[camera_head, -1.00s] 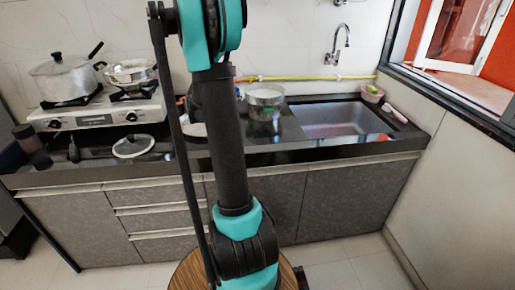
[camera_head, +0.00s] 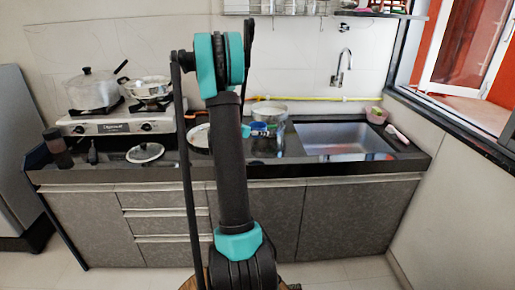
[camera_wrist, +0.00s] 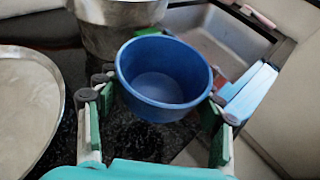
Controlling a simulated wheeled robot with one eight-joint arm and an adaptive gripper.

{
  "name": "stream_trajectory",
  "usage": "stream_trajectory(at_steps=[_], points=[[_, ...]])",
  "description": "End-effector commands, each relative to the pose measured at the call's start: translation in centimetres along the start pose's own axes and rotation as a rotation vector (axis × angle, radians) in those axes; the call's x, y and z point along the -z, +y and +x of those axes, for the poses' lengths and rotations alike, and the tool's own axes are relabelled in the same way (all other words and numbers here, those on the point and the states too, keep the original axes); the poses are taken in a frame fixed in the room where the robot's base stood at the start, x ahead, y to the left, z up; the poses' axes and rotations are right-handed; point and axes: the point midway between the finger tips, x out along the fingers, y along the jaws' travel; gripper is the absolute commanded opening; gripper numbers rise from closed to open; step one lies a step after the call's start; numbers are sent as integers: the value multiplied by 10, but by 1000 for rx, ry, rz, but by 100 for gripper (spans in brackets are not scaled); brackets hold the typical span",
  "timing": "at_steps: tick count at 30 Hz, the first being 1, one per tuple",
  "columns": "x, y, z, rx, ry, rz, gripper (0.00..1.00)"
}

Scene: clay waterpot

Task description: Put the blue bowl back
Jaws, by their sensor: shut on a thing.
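The blue bowl (camera_wrist: 163,78) is upright between the two fingers of my gripper (camera_wrist: 160,106) in the wrist view. The fingers are closed in on its outer sides and hold it. In the head view my gripper (camera_head: 263,130) shows small past my arm, over the dark counter left of the sink. A bit of blue shows there, too small to tell bowl from gripper. The gap between the bowl's base and the counter cannot be judged.
A metal pot (camera_head: 268,110) stands just behind the bowl. A round metal plate or lid (camera_wrist: 25,108) lies to its left, and the sink (camera_head: 342,138) is to the right. The stove (camera_head: 125,122) with pots is at left. A pink bowl (camera_head: 377,114) stands beyond the sink.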

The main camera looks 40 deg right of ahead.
Motion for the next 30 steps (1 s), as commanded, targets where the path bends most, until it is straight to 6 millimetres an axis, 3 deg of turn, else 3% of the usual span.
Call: stream_trajectory(at_steps=[6,14,21,30], points=[[36,0,15,0,0,0,33],[50,0,21,0,0,0,33],[76,1,32,0,0,0,33],[79,0,32,0,0,0,33]])
